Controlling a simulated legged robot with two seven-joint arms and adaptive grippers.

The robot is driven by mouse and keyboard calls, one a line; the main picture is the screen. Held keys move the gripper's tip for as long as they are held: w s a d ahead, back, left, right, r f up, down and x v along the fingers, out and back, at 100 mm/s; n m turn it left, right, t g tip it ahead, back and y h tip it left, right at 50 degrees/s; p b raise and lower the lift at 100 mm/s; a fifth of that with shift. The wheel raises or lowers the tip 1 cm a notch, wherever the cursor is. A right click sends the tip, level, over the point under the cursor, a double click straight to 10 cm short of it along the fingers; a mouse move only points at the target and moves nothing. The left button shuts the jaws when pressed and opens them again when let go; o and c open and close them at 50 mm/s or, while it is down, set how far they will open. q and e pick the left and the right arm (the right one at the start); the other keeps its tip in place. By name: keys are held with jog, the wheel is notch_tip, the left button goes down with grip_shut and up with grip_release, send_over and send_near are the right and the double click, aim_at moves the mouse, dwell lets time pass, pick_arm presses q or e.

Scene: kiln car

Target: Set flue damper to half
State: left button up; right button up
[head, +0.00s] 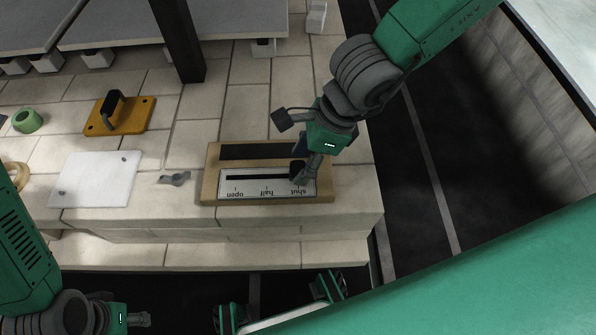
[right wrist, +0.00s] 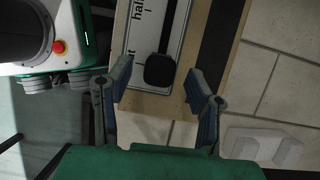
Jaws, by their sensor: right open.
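The flue damper panel (head: 210,187) is a tan wooden frame lying on the pale brick deck. Its white scale reads open, half and shut, upside down in the head view. A black knob (right wrist: 160,72) sits in the slot at the shut end, and also shows partly hidden in the head view (head: 297,171). My right gripper (head: 306,160) is over the shut end. In the right wrist view its fingers stand open either side of the knob, with gaps visible. My left gripper (head: 138,320) is low at the left, off the panel; its jaw opening is unclear.
A white plate (head: 95,180), a small grey part (head: 175,179), an orange plate with a dark handle (head: 121,115) and a green ring (head: 28,121) lie left of the panel. A dark post (head: 178,40) stands behind. The deck drops off at its front and right edges.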

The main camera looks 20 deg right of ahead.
aim_at(262, 177)
jog(key=shift+b+x, duration=0.3)
jog(key=shift+x, duration=0.55)
jog(key=shift+d, duration=0.2)
jog(key=shift+a, duration=0.1)
grip_shut()
jog(key=a+p, duration=0.1)
jog(key=w+a+p, duration=0.1)
jog(key=a, duration=0.1)
jog(key=a+p, duration=0.1)
jog(key=a, duration=0.1)
jog(key=shift+w+r+p, duration=0.15)
jog(key=shift+w+p, duration=0.15)
jog(key=shift+p, duration=0.1)
jog(key=shift+w+a, duration=0.1)
jog(key=shift+a, duration=0.3)
grip_release()
